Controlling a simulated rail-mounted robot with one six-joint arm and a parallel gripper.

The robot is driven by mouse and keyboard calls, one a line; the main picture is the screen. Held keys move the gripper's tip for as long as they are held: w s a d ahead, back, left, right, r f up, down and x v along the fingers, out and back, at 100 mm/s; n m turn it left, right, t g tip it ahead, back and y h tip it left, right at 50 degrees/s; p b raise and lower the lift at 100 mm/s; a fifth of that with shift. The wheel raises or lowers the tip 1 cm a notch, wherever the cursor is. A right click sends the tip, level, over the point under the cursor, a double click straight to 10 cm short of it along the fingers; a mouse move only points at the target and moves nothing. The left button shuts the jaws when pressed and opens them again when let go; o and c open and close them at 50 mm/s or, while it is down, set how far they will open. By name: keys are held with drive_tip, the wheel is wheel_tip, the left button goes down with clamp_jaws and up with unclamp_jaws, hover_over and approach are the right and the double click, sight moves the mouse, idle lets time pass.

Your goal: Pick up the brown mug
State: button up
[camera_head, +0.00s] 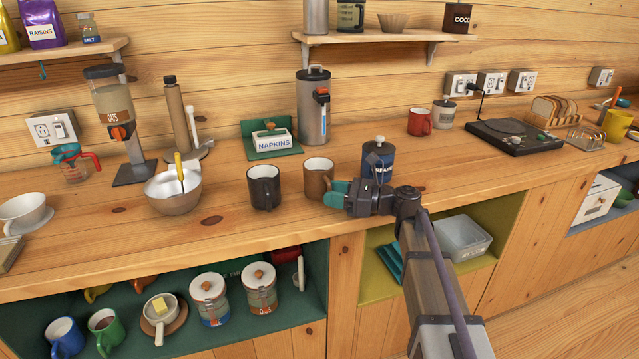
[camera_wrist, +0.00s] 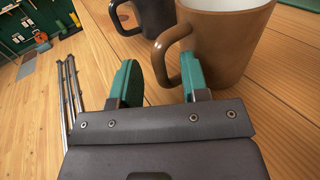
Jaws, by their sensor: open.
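The brown mug (camera_head: 317,178) stands upright on the wooden counter (camera_head: 230,222), right of a black mug (camera_head: 263,188). In the wrist view the brown mug (camera_wrist: 226,48) is large at the upper right. Its handle (camera_wrist: 170,55) points left, toward the space between my fingers. My gripper (camera_head: 336,193) is at the counter's front, just right of and in front of the brown mug in the head view. In the wrist view my gripper (camera_wrist: 160,85) has its two green fingers apart, with nothing held between them. Whether a finger touches the handle I cannot tell.
A blue canister (camera_head: 378,158) stands close behind my gripper. The black mug (camera_wrist: 138,14) is beyond the handle in the wrist view. A napkin box (camera_head: 271,140) and a steel dispenser (camera_head: 312,105) stand behind. A metal bowl (camera_head: 172,196) is to the left.

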drive_tip(key=shift+a, duration=0.3)
drive_tip(key=shift+d, duration=0.1)
clamp_jaws()
